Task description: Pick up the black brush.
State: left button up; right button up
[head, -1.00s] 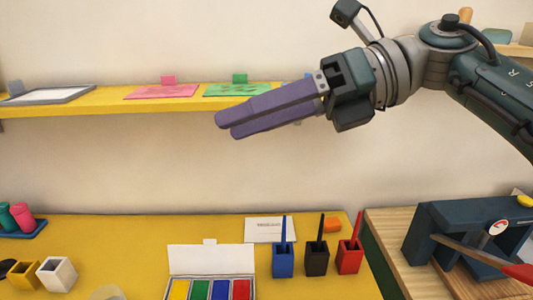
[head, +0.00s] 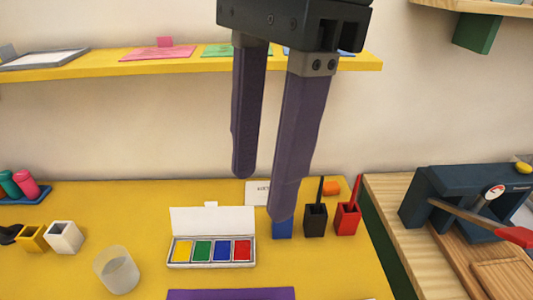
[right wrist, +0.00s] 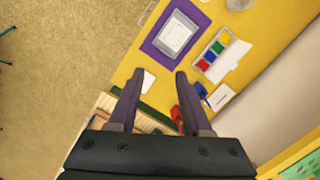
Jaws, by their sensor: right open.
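The black brush (head: 320,189) stands upright in a small black holder (head: 316,220) on the yellow table, between a blue holder (head: 282,229) and a red holder (head: 347,219) with a red brush (head: 355,192). My right gripper (head: 262,197) points down with its purple fingers apart and empty. In the head view its fingers are left of the black brush, and one fingertip covers much of the blue holder and its brush. In the right wrist view the gripper (right wrist: 159,73) is open, and its right finger seems to hide the black holder. My left gripper is not in view.
An open paint box (head: 212,250) and a clear cup (head: 117,270) stand left of the holders. A purple mat (head: 230,294) lies at the front edge. A wooden surface with a dark blue press (head: 465,197) is at the right. A yellow shelf (head: 110,70) runs behind.

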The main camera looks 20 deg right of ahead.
aim_at(318, 205)
jog(key=i+l, duration=0.75)
jog(key=l, duration=0.2)
